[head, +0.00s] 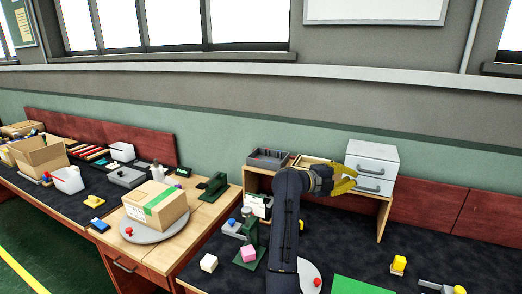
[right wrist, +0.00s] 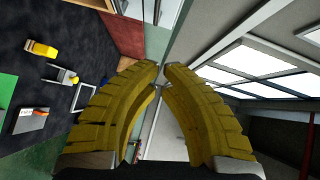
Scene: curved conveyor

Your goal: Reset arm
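My right arm rises through the middle of the head view, and its yellow-fingered right gripper (head: 344,181) is raised in front of the small white drawer cabinet and the wooden shelf. In the right wrist view, the right gripper (right wrist: 160,70) has its two curved fingers bowed outward. Their tips come close together with a narrow gap. Nothing is held between them. My left gripper is not in view.
The white drawer cabinet (head: 373,157) stands on the wooden shelf (head: 384,217), close to my right gripper. A grey divided tray (head: 268,158) is left of it. A cardboard box (head: 156,205) rests on a round grey plate (head: 133,234).

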